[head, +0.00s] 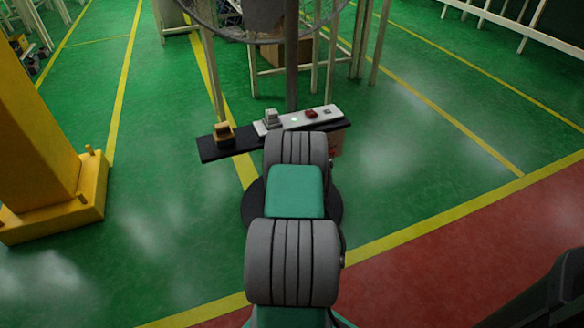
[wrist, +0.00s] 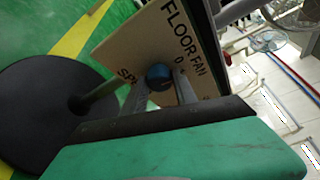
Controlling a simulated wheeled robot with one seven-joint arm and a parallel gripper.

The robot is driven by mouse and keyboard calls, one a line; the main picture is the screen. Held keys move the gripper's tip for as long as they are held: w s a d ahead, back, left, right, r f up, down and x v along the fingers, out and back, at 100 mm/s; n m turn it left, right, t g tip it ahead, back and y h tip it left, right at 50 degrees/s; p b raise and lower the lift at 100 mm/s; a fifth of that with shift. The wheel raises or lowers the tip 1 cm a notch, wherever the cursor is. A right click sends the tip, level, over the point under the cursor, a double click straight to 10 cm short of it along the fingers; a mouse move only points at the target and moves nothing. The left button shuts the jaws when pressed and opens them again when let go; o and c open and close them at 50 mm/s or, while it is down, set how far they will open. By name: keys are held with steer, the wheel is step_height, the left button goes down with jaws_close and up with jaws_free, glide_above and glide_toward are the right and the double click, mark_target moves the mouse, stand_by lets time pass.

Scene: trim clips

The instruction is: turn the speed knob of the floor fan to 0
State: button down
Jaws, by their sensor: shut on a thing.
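The floor fan's tan panel (wrist: 130,48) shows in the wrist view, tilted, with the lettering "FLOOR FAN" and a "0" mark. A blue round speed knob (wrist: 158,72) sits on the panel below the lettering. My gripper (wrist: 164,84) has a finger on each side of the knob and is shut on it. The knob's pointer is not readable, and more lettering is partly covered by a finger. In the head view my arm hides the knob and gripper; only a tan edge of the panel box (head: 338,145) shows.
The fan's pole (head: 291,75) rises behind a dark shelf (head: 222,150) bearing a brown block (head: 224,133) and a white strip (head: 296,121) with small controls. The fan's round black base (wrist: 35,120) stands on the floor. A yellow post (head: 40,130) stands left; green floor is open right.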

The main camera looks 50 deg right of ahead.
steer(key=shift+f+n+h+b, duration=0.1)
steer(key=shift+n+h+b, duration=0.3)
steer(key=shift+n+b, duration=0.4)
steer(key=c, duration=1)
jaws_free()
steer(key=shift+b+v, duration=0.5)
steer(key=shift+v, duration=3.4)
